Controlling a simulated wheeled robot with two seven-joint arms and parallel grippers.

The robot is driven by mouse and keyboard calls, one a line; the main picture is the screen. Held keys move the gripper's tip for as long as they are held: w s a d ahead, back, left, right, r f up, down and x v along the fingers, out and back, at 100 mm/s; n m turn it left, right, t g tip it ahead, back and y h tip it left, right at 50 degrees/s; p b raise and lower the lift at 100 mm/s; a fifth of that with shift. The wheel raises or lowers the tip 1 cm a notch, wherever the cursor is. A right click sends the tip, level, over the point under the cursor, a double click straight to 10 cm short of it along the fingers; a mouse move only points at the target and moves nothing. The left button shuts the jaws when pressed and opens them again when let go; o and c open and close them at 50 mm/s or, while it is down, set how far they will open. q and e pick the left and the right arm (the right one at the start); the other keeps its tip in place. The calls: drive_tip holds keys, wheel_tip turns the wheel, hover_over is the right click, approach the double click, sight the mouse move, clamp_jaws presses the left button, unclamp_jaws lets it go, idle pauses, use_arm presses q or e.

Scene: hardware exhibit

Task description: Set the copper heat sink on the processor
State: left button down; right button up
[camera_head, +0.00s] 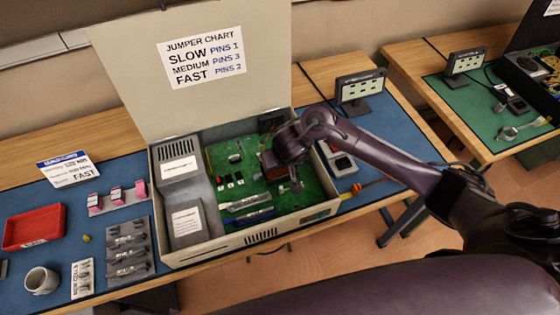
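An open computer case (180,258) stands on the blue mat, with a green circuit board (228,192) inside. My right arm reaches in from the right, and my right gripper (294,184) points down over the right part of the board. A brownish block (268,163), which looks like the copper heat sink, shows at the gripper's left side, partly hidden by it. I cannot tell whether the gripper holds it or whether it touches the board. The processor is not clearly visible. The finger opening is too small to judge. My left gripper is not in view.
The raised case lid (120,80) carries a jumper chart (202,56). Left on the mat are a red tray (35,228), a mug (41,280) and grey racks (127,250). A small display (361,88) stands behind my arm. Another table (470,145) is at right.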

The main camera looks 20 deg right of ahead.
drive_tip(key=shift+f+b, duration=0.3)
drive_tip(key=shift+f, duration=0.15)
idle(0.3)
drive_tip(key=o, duration=0.8)
drive_tip(key=shift+o, duration=0.2)
drive_tip(key=shift+s+f, duration=0.1)
drive_tip(key=o, duration=0.3)
drive_tip(key=shift+a+r+p, duration=0.1)
drive_tip(key=shift+r+p, duration=0.2)
drive_tip(key=shift+p, duration=0.1)
drive_tip(key=shift+r+p, duration=0.4)
drive_tip(key=shift+p, duration=0.2)
drive_tip(key=shift+r+p, duration=3)
drive_tip(key=shift+p, duration=0.8)
